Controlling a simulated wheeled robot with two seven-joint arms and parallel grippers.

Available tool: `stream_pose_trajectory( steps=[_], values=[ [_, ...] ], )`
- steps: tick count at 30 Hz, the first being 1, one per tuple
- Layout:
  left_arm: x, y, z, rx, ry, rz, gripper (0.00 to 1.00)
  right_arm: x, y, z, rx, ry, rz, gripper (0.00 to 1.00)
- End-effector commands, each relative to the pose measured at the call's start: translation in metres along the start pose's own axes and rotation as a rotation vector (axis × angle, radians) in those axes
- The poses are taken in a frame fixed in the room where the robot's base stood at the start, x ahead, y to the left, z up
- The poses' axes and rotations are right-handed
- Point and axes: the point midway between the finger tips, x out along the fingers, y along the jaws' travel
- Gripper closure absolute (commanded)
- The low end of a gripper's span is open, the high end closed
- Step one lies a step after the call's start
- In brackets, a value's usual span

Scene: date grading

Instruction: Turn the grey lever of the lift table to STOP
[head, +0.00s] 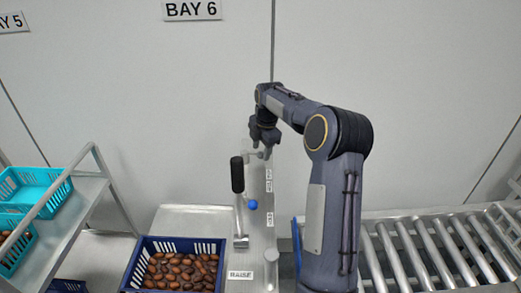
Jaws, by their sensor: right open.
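The lift table's narrow grey panel (257,228) stands in the middle of the head view. On it a metal lever with a black grip (237,174) stands upright, its foot near a grey block. A blue ball knob (252,205) sits just right of it. A RAISE label (240,274) is at the near end; the other small labels along the panel are too small to read. My right gripper (264,151) is open at the panel's far end, beyond the black grip, beside a small pale grey part. I cannot tell whether they touch. My left gripper is out of view.
A dark blue crate of dates (137,276) sits left of the panel. A sloped rack with teal crates (40,185) stands at the far left. A roller conveyor (428,244) runs at the right. A white wall (120,100) closes off the back.

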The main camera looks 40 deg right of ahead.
Motion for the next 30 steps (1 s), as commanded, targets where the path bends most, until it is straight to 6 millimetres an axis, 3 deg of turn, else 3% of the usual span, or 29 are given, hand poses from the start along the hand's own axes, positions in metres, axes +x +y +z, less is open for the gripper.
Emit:
stream_pose_trajectory(
  steps=[5,13,23,30],
  values=[
    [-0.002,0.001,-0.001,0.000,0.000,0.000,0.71,0.013,0.000,0.001,0.001,0.000,0.000,0.54],
    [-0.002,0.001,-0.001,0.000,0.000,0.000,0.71,0.015,0.000,0.000,0.001,0.000,0.001,0.54],
    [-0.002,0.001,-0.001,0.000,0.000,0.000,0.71,0.014,0.000,0.000,0.001,0.000,0.001,0.97],
    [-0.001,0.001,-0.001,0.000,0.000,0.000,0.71,0.015,-0.001,-0.001,0.004,0.000,0.000,0.97]
  ],
)
